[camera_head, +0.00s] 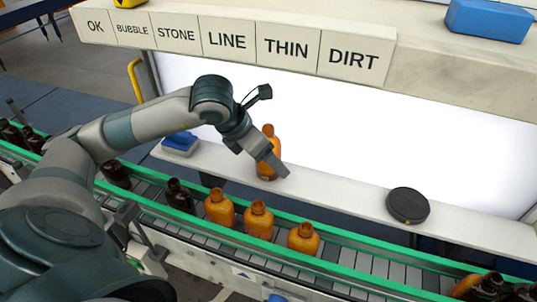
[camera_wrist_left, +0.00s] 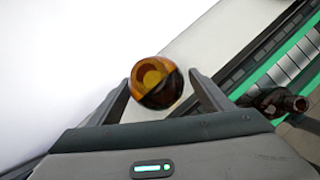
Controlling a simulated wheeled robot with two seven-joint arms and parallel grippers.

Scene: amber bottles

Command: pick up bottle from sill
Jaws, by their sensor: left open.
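An amber bottle (camera_head: 268,155) stands upright on the white sill (camera_head: 330,195) in front of the bright panel. My left gripper (camera_head: 268,160) is at this bottle, its arm reaching in from the left. In the left wrist view the bottle (camera_wrist_left: 157,82) shows from above, between the tips of the two open fingers of my left gripper (camera_wrist_left: 157,92). A gap shows beside the fingers, and I cannot tell whether either touches the glass. The bottle's lower part is partly hidden by a finger in the head view. My right gripper is not in view.
A conveyor (camera_head: 350,258) with green rails runs below the sill, carrying several amber and dark bottles (camera_head: 258,220). A black round disc (camera_head: 408,205) lies on the sill to the right. A blue-topped block (camera_head: 180,143) sits at its left. A labelled ledge (camera_head: 230,38) hangs above.

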